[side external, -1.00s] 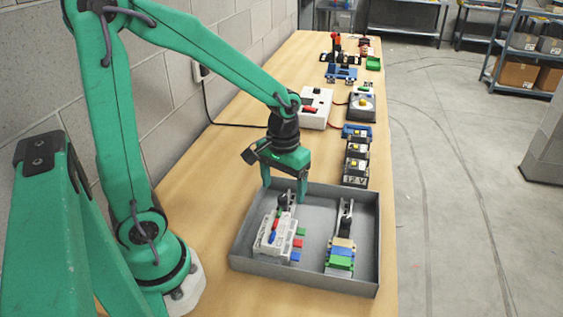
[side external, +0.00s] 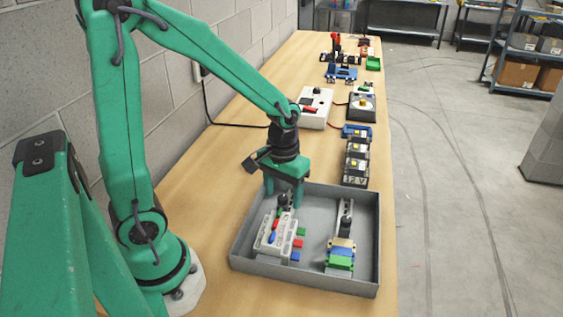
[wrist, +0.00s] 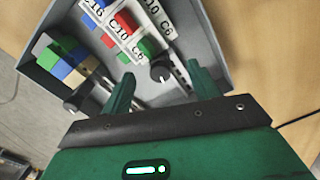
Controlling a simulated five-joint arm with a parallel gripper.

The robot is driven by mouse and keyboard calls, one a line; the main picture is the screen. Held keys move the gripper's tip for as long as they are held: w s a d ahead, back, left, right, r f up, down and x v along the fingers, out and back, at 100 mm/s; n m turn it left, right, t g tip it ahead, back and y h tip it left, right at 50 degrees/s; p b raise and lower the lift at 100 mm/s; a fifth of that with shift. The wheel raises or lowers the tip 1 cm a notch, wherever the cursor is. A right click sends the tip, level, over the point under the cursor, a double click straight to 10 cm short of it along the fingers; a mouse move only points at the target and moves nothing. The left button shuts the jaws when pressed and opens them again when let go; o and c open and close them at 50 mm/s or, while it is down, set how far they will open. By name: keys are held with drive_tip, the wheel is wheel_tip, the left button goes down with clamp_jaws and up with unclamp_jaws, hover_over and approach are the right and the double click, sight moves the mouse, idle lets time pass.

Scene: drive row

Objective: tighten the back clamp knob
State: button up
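Two rails lie in a grey tray (side external: 305,279), each with a dark knob at its far end. One knob (side external: 283,201) is on the left rail, behind the white blocks (side external: 278,238). It also shows in the wrist view as a round black knob with a white pointer line (wrist: 160,70). The other knob (side external: 345,222) is on the right rail, behind coloured blocks (side external: 340,256). My gripper (side external: 284,198) is open, pointing down over the left rail's knob. In the wrist view the knob shows between the fingers (wrist: 161,85); I cannot tell whether they touch it.
Raised tray walls surround the rails. A wall runs along the left. Bare wooden bench (side external: 215,225) lies left of the tray.

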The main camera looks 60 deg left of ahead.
drive_tip(key=c, duration=1)
drive_tip(key=shift+c, duration=0.2)
drive_tip(key=shift+s+d, duration=0.1)
drive_tip(key=shift+d, duration=0.05)
drive_tip(key=shift+o, duration=0.2)
drive_tip(key=shift+m, duration=0.6)
drive_tip(key=o, duration=0.4)
drive_tip(key=shift+m, duration=0.3)
drive_tip(key=shift+c, duration=0.2)
drive_tip(key=o, duration=1.1)
drive_tip(key=shift+c, duration=0.2)
drive_tip(key=shift+r, duration=0.15)
